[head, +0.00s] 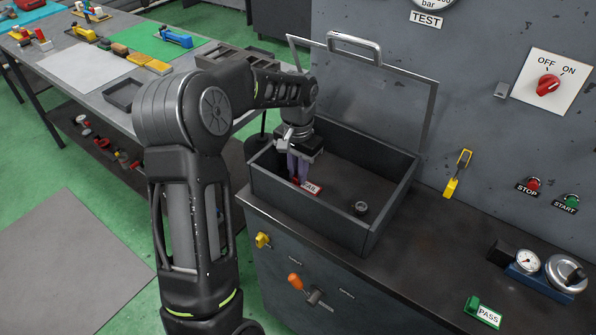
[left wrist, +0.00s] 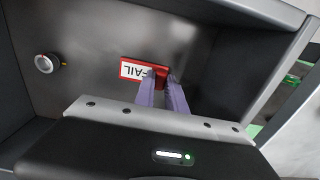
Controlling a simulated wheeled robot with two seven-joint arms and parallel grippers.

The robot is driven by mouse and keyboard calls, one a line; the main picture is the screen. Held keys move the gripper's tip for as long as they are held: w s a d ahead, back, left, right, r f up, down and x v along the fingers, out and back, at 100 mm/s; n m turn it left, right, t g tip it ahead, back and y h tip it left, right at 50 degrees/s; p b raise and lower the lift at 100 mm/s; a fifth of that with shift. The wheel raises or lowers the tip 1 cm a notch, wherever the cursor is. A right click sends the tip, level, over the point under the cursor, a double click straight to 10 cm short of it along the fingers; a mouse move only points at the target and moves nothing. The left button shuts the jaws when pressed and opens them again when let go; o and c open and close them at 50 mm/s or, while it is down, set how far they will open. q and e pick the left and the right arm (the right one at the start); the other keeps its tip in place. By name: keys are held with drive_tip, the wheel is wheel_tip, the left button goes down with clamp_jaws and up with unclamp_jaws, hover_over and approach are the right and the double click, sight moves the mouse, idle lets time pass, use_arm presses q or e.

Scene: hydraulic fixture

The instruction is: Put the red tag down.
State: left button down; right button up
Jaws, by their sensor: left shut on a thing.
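The red tag (head: 311,188) has a white label, which reads FAIL in the left wrist view (left wrist: 140,70). It is inside the open dark box (head: 310,212), low near the floor at the left end; I cannot tell if it touches the floor. My left gripper (head: 299,178) reaches down into the box and is shut on the tag's red end. Its two purple fingers (left wrist: 166,84) show on either side of that end in the left wrist view. My right gripper is not in view.
A small round fitting (head: 361,208) is on the box floor, also in the left wrist view (left wrist: 46,63). The box's lid (head: 375,85) stands open behind it. A green PASS tag (head: 484,312) and a gauge block (head: 540,275) sit on the counter at right. Bare counter lies between.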

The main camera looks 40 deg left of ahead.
use_arm(q)
drive_tip(key=c, duration=1.4)
unclamp_jaws()
drive_tip(key=shift+f, duration=0.1)
wheel_tip(320, 180, up, 12)
drive_tip(key=shift+r, duration=0.15)
